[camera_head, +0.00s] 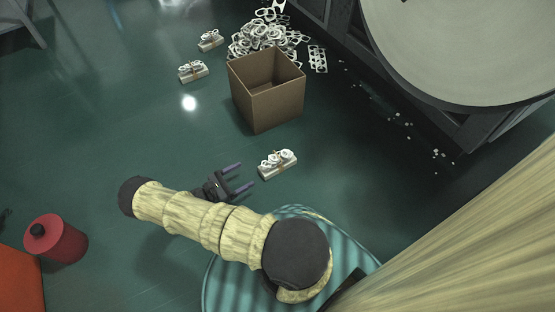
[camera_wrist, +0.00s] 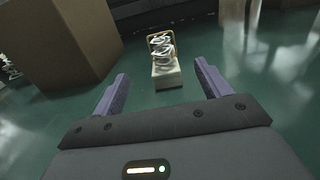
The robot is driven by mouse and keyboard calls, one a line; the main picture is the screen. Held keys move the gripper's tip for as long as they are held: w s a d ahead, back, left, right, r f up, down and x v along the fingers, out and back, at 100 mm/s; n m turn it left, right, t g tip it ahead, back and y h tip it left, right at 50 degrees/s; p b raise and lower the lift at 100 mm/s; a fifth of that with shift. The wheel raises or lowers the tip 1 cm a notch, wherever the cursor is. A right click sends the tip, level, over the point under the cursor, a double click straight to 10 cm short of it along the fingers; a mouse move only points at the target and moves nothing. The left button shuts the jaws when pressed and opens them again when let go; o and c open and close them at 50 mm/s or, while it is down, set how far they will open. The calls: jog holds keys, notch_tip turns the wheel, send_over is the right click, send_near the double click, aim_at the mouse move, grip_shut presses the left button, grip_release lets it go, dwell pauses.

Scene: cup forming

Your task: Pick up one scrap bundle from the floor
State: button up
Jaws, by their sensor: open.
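A pale scrap bundle (camera_head: 278,163) with ring-shaped pieces on top and a brown band lies on the green floor in front of the cardboard box. My gripper (camera_head: 240,178) is open and empty, just left of this bundle, with its two purple fingers apart. In the wrist view the same bundle (camera_wrist: 166,62) stands ahead of and between the open fingers (camera_wrist: 160,90), beyond their tips. Two more scrap bundles lie farther back at the upper left, one nearer (camera_head: 193,71) and one farther (camera_head: 210,40).
An open, empty-looking cardboard box (camera_head: 266,95) stands behind the near bundle; it also shows at left in the wrist view (camera_wrist: 62,40). A heap of loose scrap (camera_head: 262,40) lies behind it. A red canister (camera_head: 58,240) stands at lower left. Small bits litter the floor by the dark machine (camera_head: 470,125).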

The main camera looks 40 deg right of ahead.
aim_at(269, 161)
jog(key=d, duration=0.2)
jog(key=s+d, duration=0.1)
jog(key=d, duration=0.1)
jog(key=d+p, duration=0.1)
jog(key=d, duration=0.2)
jog(key=shift+s, duration=0.15)
jog(key=shift+s+d+p, duration=0.25)
jog(key=shift+d+p, duration=0.05)
jog(key=shift+d, duration=1)
jog(key=shift+s+d+p, duration=0.25)
jog(key=shift+d, duration=1)
jog(key=c, duration=1.2)
jog(key=shift+o, duration=0.2)
jog(key=shift+r, duration=0.2)
notch_tip(269, 161, up, 10)
jog(key=p, duration=0.7)
jog(key=shift+f, duration=0.15)
